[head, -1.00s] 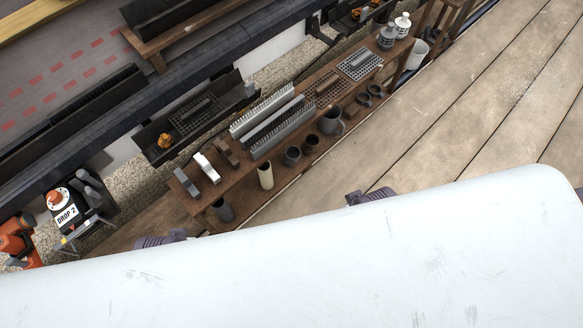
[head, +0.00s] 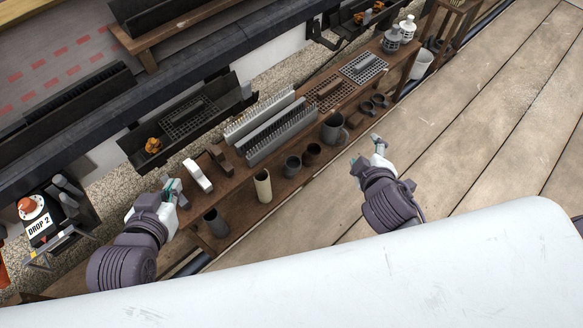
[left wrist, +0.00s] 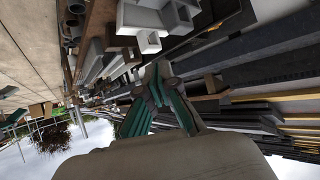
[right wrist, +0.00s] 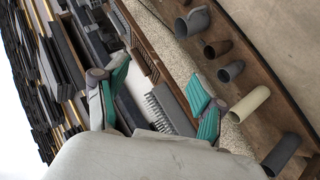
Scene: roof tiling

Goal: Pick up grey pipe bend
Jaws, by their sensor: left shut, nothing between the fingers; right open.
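A short grey pipe piece (head: 292,166), which looks like the grey pipe bend, stands on the lower front shelf of the wooden bench, beside a brown one (head: 311,154). It also shows in the right wrist view (right wrist: 231,71). A larger grey branched pipe piece (head: 332,127) stands further right. My right gripper (head: 368,153) is open and empty over the planks, to the right of the pipe pieces and apart from them. My left gripper (head: 172,188) is shut and empty near the bench's left end, by the metal brackets. The left wrist view shows its fingers together (left wrist: 156,82).
A cream pipe (head: 263,186) and a dark grey pipe (head: 214,222) stand left of the bend. Silver and brown brackets (head: 198,176), comb strips (head: 268,132) and grilles (head: 363,68) lie on the bench top. The plank floor (head: 480,130) at right is clear.

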